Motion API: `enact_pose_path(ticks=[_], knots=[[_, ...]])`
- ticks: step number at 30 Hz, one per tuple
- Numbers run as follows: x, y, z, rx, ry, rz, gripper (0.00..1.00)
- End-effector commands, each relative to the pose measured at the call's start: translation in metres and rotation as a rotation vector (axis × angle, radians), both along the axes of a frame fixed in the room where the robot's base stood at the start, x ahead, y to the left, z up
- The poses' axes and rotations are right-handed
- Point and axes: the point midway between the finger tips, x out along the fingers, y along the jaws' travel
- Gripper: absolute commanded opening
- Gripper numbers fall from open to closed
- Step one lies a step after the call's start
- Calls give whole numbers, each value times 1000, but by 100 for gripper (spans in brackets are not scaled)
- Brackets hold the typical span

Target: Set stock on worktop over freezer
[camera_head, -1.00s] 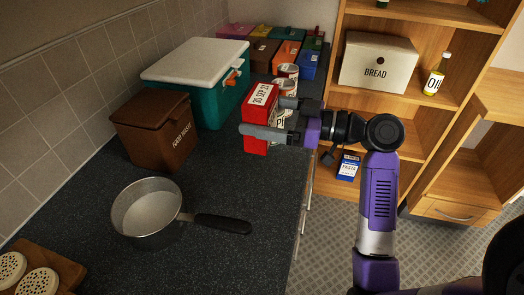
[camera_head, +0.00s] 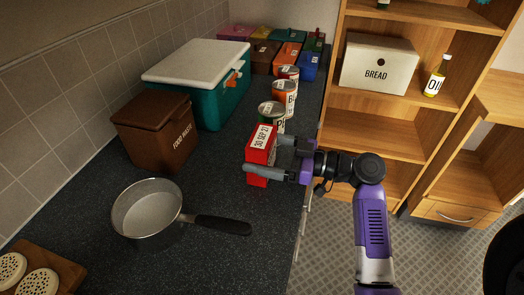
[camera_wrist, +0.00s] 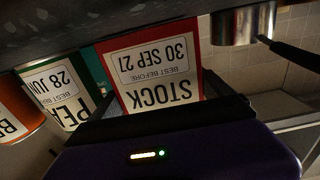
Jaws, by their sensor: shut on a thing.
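The stock is a red box with a white label (camera_head: 261,146). It stands upright near the front edge of the dark speckled worktop (camera_head: 240,205). My gripper (camera_head: 270,158) is shut on the box from the right, with one finger on each side. In the wrist view the box (camera_wrist: 153,65) reads STOCK, 30 SEP 27, upside down, and its base is at or very close to the worktop; I cannot tell if it touches. The freezer itself is not clearly seen below the worktop.
A green pea can (camera_head: 271,116) stands just behind the box, with an orange can (camera_head: 284,97) and another can (camera_head: 289,76) beyond. A saucepan (camera_head: 150,212), brown food-waste bin (camera_head: 155,130) and teal cooler (camera_head: 205,90) stand left. Worktop between pan and box is clear.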

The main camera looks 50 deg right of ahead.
Motion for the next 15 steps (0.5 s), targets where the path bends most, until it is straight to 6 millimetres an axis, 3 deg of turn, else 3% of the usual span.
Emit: enact_pose_path(ticks=[6, 7, 8, 15], knots=[[0, 0, -4, -1, -1, 1, 36], [0, 0, -3, -1, 0, 1, 95], [0, 0, -3, 0, 0, 1, 100], [0, 0, -2, 0, 1, 1, 100]])
